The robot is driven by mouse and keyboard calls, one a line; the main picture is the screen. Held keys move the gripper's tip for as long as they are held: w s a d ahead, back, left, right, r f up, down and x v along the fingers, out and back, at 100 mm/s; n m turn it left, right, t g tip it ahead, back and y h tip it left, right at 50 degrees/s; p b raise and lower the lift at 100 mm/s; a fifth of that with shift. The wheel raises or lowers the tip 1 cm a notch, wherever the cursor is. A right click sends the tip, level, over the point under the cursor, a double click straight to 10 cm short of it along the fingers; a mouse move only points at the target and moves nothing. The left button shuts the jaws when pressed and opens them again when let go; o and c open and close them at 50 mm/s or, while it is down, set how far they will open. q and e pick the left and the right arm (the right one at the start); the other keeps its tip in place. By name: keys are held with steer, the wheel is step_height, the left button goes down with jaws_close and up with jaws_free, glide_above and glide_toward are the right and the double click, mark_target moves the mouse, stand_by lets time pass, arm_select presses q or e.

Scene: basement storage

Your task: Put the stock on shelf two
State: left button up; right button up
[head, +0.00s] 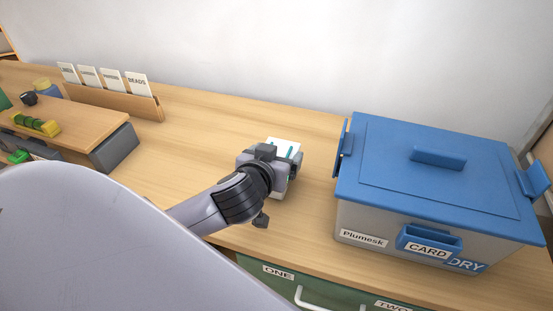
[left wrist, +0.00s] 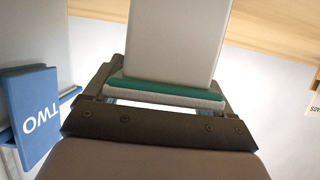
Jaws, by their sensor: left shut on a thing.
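My left gripper (head: 287,163) is over the wooden worktop and shut on a pale box (head: 284,145) with teal strips showing beside it. In the left wrist view the pale box (left wrist: 172,40) stands out between the jaws, with a teal and grey strip at its near end. I cannot read any label on it, and the gripper hides part of it. No shelf can be made out in the head view. My right gripper is not in view.
A large bin with a closed blue lid (head: 385,140), labelled Plumesk, CARD and DRY, stands right of the gripper. Green drawers (head: 270,285) marked ONE and TWO are below the worktop (head: 215,130). A card rack (head: 110,100) and a raised wooden board (head: 85,125) are at left.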

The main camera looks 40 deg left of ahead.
arm_select(q)
steer(key=shift+f, duration=0.2)
steer(key=shift+f, duration=0.15)
steer(key=o, duration=1.2)
steer(key=shift+f, duration=0.1)
